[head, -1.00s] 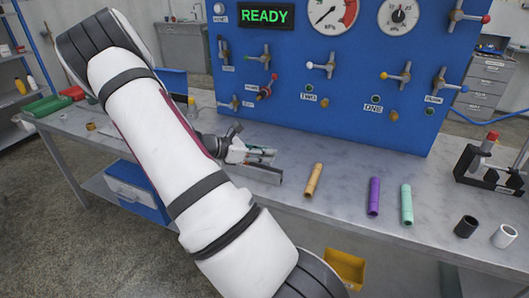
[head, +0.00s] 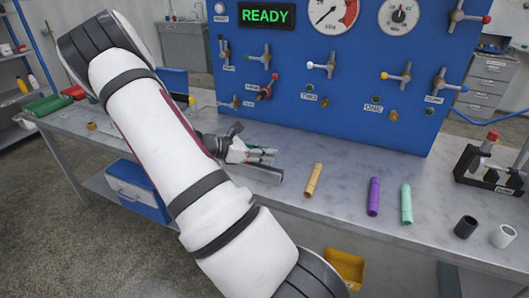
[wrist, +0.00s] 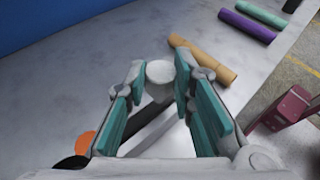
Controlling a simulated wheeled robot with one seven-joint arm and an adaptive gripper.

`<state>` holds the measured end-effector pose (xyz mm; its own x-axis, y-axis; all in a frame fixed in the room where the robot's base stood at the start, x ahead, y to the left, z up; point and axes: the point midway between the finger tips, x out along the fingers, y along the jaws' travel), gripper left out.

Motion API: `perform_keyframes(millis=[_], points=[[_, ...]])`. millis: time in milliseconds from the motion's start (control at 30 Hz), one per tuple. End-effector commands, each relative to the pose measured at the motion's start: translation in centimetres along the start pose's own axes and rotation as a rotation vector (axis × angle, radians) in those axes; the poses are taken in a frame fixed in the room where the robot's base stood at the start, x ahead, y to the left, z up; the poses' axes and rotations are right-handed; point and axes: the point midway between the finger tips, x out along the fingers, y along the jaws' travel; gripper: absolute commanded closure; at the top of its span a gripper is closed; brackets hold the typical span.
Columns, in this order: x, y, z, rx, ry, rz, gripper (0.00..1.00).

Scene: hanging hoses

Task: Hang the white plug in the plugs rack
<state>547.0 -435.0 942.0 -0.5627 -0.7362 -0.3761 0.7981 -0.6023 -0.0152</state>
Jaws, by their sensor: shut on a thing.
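My gripper (wrist: 160,78) is shut on a white round-ended piece (wrist: 160,71), which looks like the white plug. It sits between the teal-padded fingertips in the wrist view. In the head view my gripper (head: 262,156) is low over the bench behind my forearm, and the held piece cannot be made out. A black rack (head: 473,167) stands at the right of the bench with a red-topped plug (head: 490,143) in it. Its label is too small to read. My gripper is far to the left of this rack.
A grey metal bar (head: 262,174) lies below my gripper. Orange (head: 313,180), purple (head: 373,196) and mint (head: 406,204) cylinders lie on the bench (head: 340,215). Black (head: 466,227) and white (head: 503,236) short cylinders stand at the right. A blue valve panel (head: 330,115) rises behind.

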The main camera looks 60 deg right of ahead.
Motion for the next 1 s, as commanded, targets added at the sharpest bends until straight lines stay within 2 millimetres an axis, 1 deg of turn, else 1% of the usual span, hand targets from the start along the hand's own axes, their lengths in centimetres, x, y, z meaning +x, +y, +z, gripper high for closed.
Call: perform_keyframes(millis=[600, 1000], points=[[0.01, -0.01, -0.04, 0.0, 0.0, 0.0, 1.0], [0.32, 0.02, -0.78, -0.001, 0.0, 0.0, 1.0]])
